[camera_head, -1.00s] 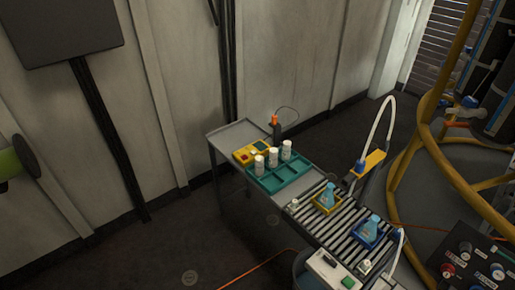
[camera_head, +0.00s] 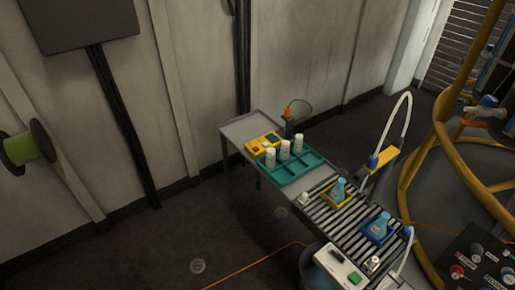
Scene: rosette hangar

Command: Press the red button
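A small yellow box (camera_head: 258,151) sits on the far-left part of the grey cart, behind a teal tray. A small red spot on it, which looks like the red button (camera_head: 255,148), faces up; its details are too small to tell. A darker, greenish patch is beside it on the same box. Another red knob (camera_head: 457,271) shows on a black control panel (camera_head: 478,260) at the lower right. Neither of my grippers is in view.
The teal tray (camera_head: 290,174) holds several white bottles. A roller conveyor (camera_head: 335,215) carries blue flasks in yellow and blue holders. A white box with a green button (camera_head: 340,268) is at the near end. Yellow pipes (camera_head: 450,150) stand at right.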

